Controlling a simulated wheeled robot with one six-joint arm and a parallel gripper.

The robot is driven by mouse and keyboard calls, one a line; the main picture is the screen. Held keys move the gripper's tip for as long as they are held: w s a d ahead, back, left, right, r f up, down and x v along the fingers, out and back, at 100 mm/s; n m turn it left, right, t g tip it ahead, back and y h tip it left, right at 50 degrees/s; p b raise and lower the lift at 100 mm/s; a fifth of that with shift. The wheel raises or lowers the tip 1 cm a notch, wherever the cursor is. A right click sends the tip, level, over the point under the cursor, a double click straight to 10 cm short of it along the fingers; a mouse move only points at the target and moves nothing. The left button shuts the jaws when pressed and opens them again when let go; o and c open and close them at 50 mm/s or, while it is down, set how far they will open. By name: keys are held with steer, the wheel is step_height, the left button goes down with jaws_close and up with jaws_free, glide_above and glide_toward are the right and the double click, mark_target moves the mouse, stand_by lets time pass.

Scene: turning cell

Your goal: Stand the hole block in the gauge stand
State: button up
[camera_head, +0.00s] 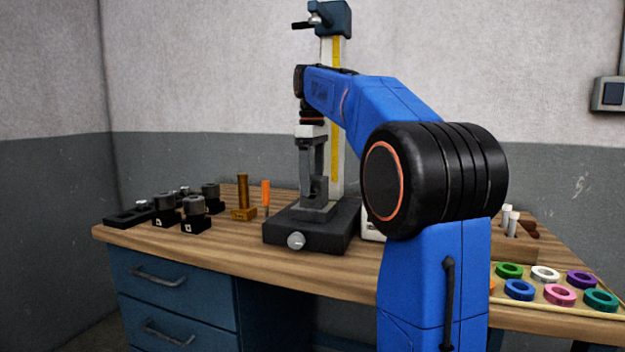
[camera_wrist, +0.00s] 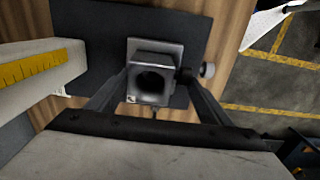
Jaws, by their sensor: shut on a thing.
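The hole block (camera_wrist: 153,83) is a grey square block with a dark round bore, seen from above in the wrist view. My gripper (camera_head: 312,185) is shut on it, with one finger on each side. In the head view the block (camera_head: 319,188) is partly covered by my fingers. It is upright over the gauge stand (camera_head: 290,225), a dark base with a knob at the front and a tall column with a yellow scale. The stand's base also shows in the wrist view (camera_wrist: 90,40). I cannot tell whether the block rests fully in its seat.
Several dark tool holders (camera_head: 195,212) stand at the left of the bench (camera_head: 180,245). A brass piece (camera_head: 243,197) and an orange-handled tool (camera_head: 266,192) stand just left of the stand. Coloured rings (camera_head: 520,290) lie in a tray at the right. Bare wood shows in front of the stand.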

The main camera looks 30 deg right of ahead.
steer(key=shift+f, duration=1.05)
stand_by(0.9)
steer(key=o, duration=2)
steer(key=shift+o, duration=0.8)
step_height(320, 180, up, 12)
steer(key=shift+f, duration=0.1)
